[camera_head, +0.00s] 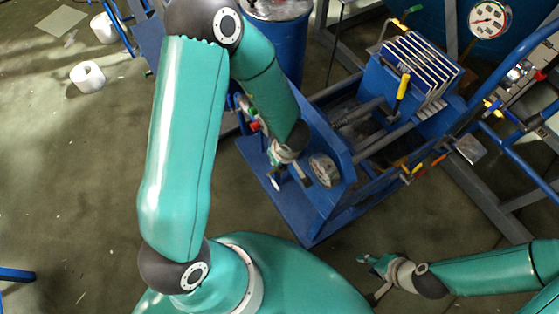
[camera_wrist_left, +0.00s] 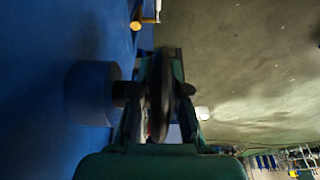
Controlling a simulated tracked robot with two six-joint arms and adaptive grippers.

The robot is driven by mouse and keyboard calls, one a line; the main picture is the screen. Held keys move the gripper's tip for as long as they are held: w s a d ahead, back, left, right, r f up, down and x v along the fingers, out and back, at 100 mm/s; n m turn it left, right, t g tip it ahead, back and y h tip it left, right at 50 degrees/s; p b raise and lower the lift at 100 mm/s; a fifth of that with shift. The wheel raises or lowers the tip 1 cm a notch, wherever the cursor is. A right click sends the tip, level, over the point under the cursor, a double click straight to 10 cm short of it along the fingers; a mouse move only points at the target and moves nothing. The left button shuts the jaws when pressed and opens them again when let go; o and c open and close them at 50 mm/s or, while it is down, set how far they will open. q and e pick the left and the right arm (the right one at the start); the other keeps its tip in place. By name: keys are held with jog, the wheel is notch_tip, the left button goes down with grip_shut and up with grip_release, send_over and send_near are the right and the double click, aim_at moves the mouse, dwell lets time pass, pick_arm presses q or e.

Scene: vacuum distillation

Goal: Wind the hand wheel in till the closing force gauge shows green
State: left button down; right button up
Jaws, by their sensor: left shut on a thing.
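My left arm reaches over to the blue filter press, and its gripper (camera_head: 279,170) is at the press's near end plate (camera_head: 322,140). In the left wrist view the left gripper (camera_wrist_left: 159,65) is shut on the hand wheel (camera_wrist_left: 158,100), a dark wheel seen nearly edge-on between the fingers. A blue cylindrical boss (camera_wrist_left: 92,93) sits beside the wheel. My right gripper (camera_head: 370,277) is open and empty above the floor.
A plate stack (camera_head: 421,66) and a yellow-handled lever (camera_head: 402,86) are on the press. A larger dial gauge (camera_head: 488,20) stands at the back right. A blue drum (camera_head: 282,40) is behind the left arm. White rolls (camera_head: 88,77) lie on the otherwise open floor at left.

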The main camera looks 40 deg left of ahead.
pick_arm(q)
jog(key=c, duration=1.2)
grip_release()
jog(key=shift+o, duration=0.2)
jog(key=shift+r, duration=0.1)
jog(key=v, duration=1.1)
jog(key=shift+d+r, duration=0.1)
jog(key=shift+r, duration=0.25)
